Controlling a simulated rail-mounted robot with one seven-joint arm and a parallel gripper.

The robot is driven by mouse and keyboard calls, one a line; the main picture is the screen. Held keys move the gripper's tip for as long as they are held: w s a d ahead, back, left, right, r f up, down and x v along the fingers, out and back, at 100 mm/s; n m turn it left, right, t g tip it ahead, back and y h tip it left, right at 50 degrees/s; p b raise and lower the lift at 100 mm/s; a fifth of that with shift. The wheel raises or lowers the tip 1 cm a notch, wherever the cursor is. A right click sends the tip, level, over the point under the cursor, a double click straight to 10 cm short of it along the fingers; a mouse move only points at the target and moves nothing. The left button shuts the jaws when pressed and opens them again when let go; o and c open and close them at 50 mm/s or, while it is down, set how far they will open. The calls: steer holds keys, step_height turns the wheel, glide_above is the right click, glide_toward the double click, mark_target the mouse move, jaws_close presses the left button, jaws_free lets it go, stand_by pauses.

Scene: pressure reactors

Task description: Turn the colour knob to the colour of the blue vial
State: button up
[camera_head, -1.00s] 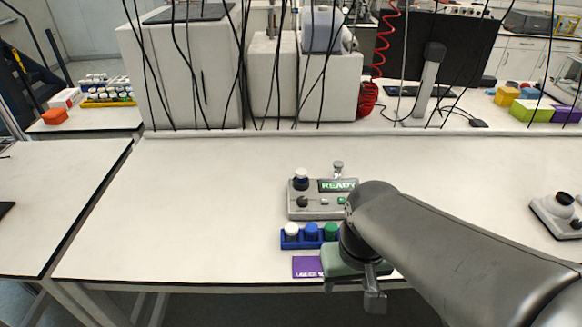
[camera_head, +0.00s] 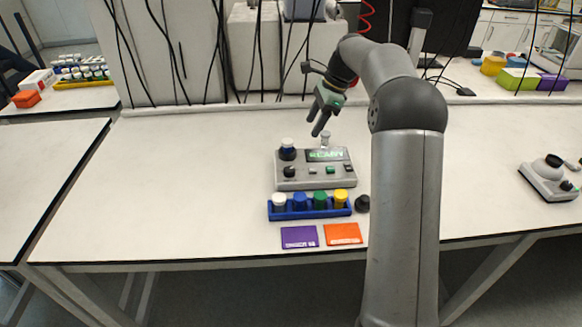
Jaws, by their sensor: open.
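A grey device (camera_head: 335,183) with a lit green display (camera_head: 326,155) stands on the white table. A small black knob (camera_head: 289,171) is at its front left; its pointer setting is too small to read. The blue vial (camera_head: 300,201) stands in a blue rack (camera_head: 309,214) in front of the device, between a white-topped vial and a green one. My gripper (camera_head: 318,131) is open and empty above the device's back edge, pointing down and slightly left.
The rack also holds a yellow-topped vial (camera_head: 340,197). A black round object (camera_head: 362,203) is right of it. A purple card (camera_head: 299,237) and an orange card (camera_head: 342,234) lie in front. A clear-topped part (camera_head: 325,138) is close to my gripper. The table's left side is clear.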

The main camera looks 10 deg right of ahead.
mark_target(290, 169)
steer(key=p+x, duration=0.2)
steer(key=x, duration=1.5)
steer(key=shift+s, duration=0.1)
steer(key=c, duration=1)
